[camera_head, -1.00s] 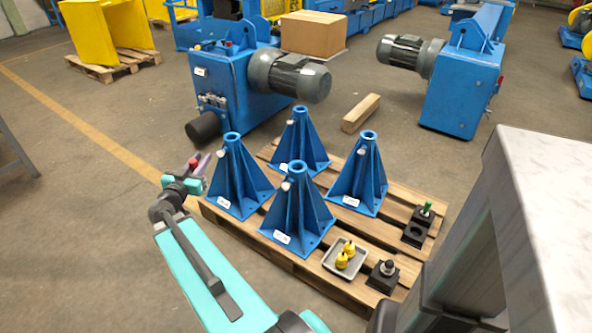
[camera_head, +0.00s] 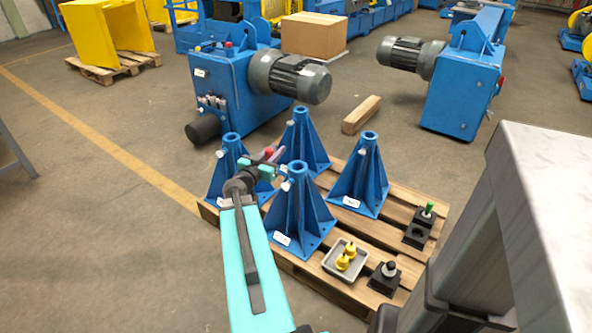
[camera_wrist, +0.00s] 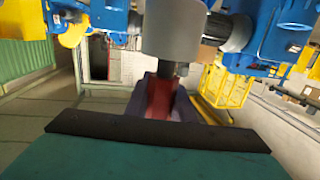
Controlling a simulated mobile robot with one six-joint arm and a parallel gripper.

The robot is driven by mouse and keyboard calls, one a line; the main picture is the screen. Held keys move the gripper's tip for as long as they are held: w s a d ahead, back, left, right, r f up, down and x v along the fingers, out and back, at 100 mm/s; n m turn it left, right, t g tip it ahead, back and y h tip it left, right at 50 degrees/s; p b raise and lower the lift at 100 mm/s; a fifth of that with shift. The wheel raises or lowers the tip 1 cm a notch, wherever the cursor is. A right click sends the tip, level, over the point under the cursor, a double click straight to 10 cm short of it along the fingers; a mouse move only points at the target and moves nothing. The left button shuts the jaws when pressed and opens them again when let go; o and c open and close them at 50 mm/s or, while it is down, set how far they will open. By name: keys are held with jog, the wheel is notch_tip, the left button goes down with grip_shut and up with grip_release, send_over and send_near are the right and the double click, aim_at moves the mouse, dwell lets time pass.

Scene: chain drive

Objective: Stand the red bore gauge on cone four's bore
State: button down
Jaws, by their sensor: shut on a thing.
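My gripper (camera_head: 271,160) is shut on the red bore gauge (camera_head: 268,152), over the pallet between the left and back cones. In the wrist view, the gauge's red part (camera_wrist: 160,98) sits between the fingers, with a grey cylinder above it. Several blue cones with round bores on top stand on the pallet: a left cone (camera_head: 224,180), a back cone (camera_head: 303,140), a right cone (camera_head: 361,185) and a front cone (camera_head: 300,215). My arm partly hides the left cone. Their labels are too small to read, so I cannot tell which is cone four.
A grey tray (camera_head: 331,266) with yellow pieces lies on the pallet (camera_head: 345,288). Black blocks stand near its right end, one with a green gauge (camera_head: 429,208), one with a grey-topped piece (camera_head: 390,268). Blue motor units and a wooden beam (camera_head: 361,114) stand behind.

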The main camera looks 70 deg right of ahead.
jog(key=shift+s+d+f, duration=0.1)
jog(key=shift+s+d, duration=0.25)
jog(key=shift+s, duration=0.3)
jog(key=shift+s+d, duration=0.35)
jog(key=shift+s, duration=0.25)
jog(key=s+d+f+p, duration=0.1)
jog(key=d+p, duration=0.1)
jog(key=d, duration=1.4)
jog(key=shift+s+f, duration=0.25)
jog(key=shift+s, duration=0.15)
jog(key=shift+f, duration=0.15)
notch_tip(320, 180, down, 3)
jog(key=shift+f, duration=0.1)
jog(key=shift+a+f+b, duration=0.1)
jog(key=shift+f+b, duration=0.5)
jog(key=shift+b, duration=0.75)
dwell(0.3)
jog(key=c, duration=1.5)
grip_release()
jog(key=shift+c, duration=0.2)
